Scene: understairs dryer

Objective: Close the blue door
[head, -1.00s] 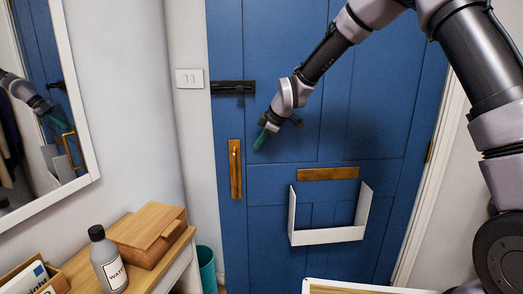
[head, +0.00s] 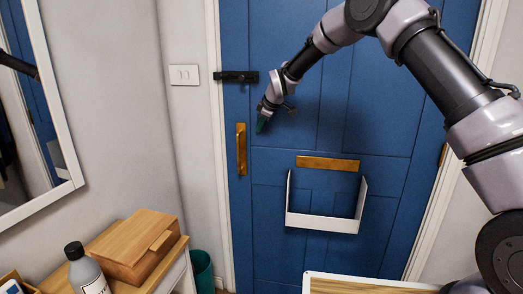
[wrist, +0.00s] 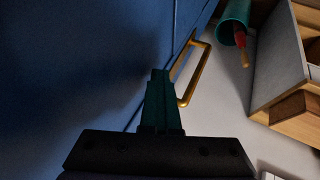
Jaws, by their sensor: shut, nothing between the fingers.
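The blue door (head: 350,120) fills the middle of the head view and stands in or very near its white frame. I cannot tell whether it is fully shut. A brass pull handle (head: 241,150) is upright near its left edge, and a black bolt (head: 235,77) sits above that. My gripper (head: 262,124) is shut and empty, close to the door's face, just right of and above the handle. I cannot tell whether it touches the door. In the wrist view, the closed teal fingers (wrist: 160,75) point along the blue door (wrist: 70,60) beside the brass handle (wrist: 193,75).
A white letter basket (head: 322,222) hangs on the door below a brass letter plate (head: 328,163). At left are a wooden box (head: 135,245) and a bottle (head: 88,275) on a bench, a teal bin (head: 201,270) and a mirror (head: 65,110). A light-topped surface (head: 365,287) stands at front right.

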